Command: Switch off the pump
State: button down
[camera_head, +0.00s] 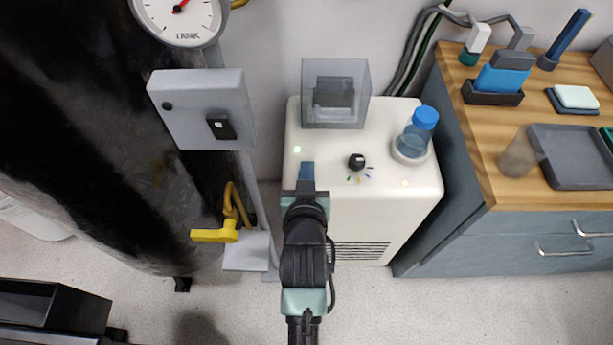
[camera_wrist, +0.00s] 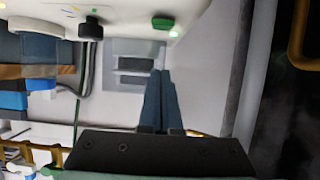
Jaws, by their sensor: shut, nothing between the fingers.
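A white boxy unit (camera_head: 363,215), which looks like the pump, stands on the floor in the middle of the head view. Its top carries a black knob (camera_head: 357,161) with coloured marks, a small glowing light (camera_head: 297,149), and a clear cover (camera_head: 336,78) over a dark block. The wrist view shows the knob (camera_wrist: 90,28), a green switch-like piece (camera_wrist: 163,22) and the clear cover (camera_wrist: 135,48). My gripper (camera_head: 307,166) is shut and empty over the unit's left part, left of the knob. Its fingertips (camera_wrist: 160,72) appear close to the green piece; contact cannot be told.
A blue-capped bottle (camera_head: 423,121) sits in a round holder on the unit's right. A wooden-topped cabinet (camera_head: 475,160) stands to the right. On the left are a grey switch box (camera_head: 190,108), a yellow valve handle (camera_head: 214,235) and a dark tank (camera_head: 90,130) with a gauge (camera_head: 181,20).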

jog(key=x, duration=0.3)
jog(key=shift+f+b, duration=0.25)
jog(key=shift+b, duration=0.1)
jog(key=shift+s+f, duration=0.25)
jog(key=shift+f, duration=0.6)
jog(key=shift+s+f+b, duration=0.15)
jog(key=shift+f+b, duration=0.25)
jog(key=shift+f, duration=0.45)
